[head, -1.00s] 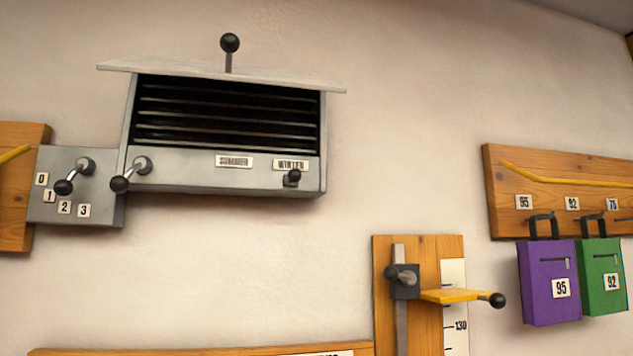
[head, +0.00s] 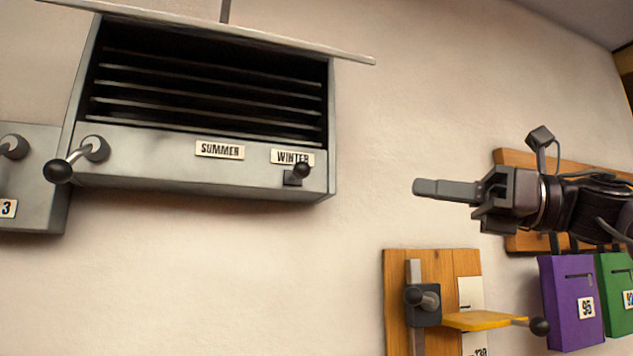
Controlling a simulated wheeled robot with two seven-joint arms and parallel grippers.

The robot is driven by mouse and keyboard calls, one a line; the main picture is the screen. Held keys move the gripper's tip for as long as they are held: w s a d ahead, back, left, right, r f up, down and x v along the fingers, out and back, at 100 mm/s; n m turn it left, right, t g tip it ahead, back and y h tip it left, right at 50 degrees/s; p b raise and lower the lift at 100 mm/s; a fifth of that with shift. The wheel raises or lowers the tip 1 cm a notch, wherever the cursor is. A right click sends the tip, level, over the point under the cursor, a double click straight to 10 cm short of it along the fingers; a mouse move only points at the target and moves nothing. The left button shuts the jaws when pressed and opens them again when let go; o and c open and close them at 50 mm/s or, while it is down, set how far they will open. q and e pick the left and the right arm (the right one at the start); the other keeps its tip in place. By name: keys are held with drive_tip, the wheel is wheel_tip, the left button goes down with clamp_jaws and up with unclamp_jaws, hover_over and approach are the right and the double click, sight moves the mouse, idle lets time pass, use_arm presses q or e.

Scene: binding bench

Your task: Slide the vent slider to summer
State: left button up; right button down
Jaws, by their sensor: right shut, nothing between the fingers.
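The vent box (head: 140,160) hangs on the wall at the upper left, with dark slats above a grey front. My left gripper is out of view.
A lever with a black ball (head: 58,171) sticks out at the vent's left end. Below my right gripper, a wooden board carries a yellow shelf (head: 485,321) with a ball-ended handle. A purple box (head: 572,300) and a green box (head: 615,285) hang at the right. The wall between slider and gripper is clear.

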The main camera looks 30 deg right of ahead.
drive_tip(key=s, duration=0.2)
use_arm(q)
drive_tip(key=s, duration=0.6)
use_arm(e)
drive_tip(key=p, duration=0.5)
approach(298, 173)
use_arm(q)
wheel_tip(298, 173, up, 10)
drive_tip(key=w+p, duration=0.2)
drive_tip(key=p, duration=0.3)
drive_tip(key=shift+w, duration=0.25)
use_arm(e)
drive_tip(key=x, duration=0.5)
drive_tip(key=shift+w+d+r, duration=0.25)
drive_tip(key=shift+w+r, duration=0.15)
drive_tip(key=shift+w, duration=0.1)
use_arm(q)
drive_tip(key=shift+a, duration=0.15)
